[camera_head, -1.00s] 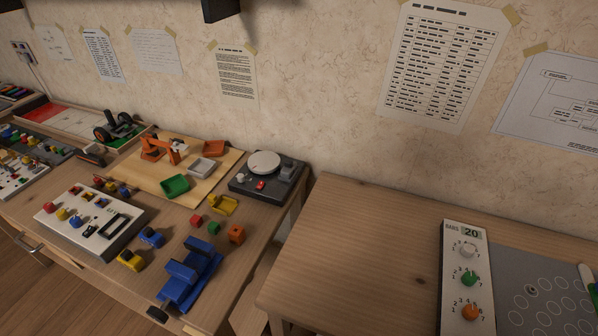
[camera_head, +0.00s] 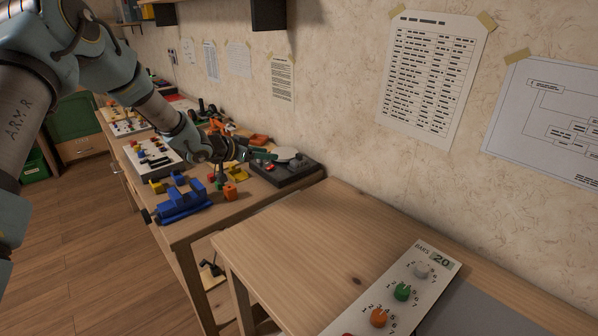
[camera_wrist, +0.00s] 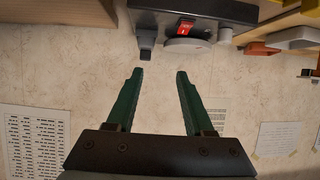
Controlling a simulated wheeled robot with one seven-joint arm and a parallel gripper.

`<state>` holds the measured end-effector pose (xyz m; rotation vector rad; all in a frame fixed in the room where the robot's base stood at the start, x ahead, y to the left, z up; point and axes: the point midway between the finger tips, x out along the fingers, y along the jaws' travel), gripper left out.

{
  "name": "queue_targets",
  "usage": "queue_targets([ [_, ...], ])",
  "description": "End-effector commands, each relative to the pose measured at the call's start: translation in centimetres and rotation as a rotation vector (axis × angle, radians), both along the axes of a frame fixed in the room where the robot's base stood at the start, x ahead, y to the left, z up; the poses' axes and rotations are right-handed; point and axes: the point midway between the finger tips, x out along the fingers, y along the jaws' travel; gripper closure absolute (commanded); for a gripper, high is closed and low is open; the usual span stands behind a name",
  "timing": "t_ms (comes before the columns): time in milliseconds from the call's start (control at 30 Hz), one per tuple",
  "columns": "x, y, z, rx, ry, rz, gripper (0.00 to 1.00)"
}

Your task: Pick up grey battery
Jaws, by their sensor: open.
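I cannot pick out a grey battery with certainty. A small dark grey block (camera_wrist: 146,42) shows at the edge of a black device (camera_wrist: 215,12) in the wrist view, and I cannot tell whether it is the battery or part of the device. In the head view the device (camera_head: 295,179) is at the right end of the cluttered table, with a pale disc (camera_head: 286,154) on top. My gripper (camera_head: 270,156) is over this device; its green fingers (camera_wrist: 159,74) are apart with nothing between them, and in the wrist view they point towards the block.
A blue vise-like piece (camera_head: 182,203), an orange block (camera_head: 230,191) and a white control panel (camera_head: 152,158) stand left of the device. A nearer wooden table (camera_head: 300,235) is mostly bare, with a knob panel (camera_head: 410,285). The papered wall (camera_head: 340,130) rises close behind.

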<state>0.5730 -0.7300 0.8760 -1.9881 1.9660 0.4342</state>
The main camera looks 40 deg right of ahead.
Motion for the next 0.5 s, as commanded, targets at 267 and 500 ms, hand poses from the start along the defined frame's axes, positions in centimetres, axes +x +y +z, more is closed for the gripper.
queue_targets([
  [267,-2.1,-4.2,-1.5,-0.048,0.01,-0.073,0.47],
  [500,-2.2,-6.9,-2.7,-0.045,0.009,-0.069,0.47],
])
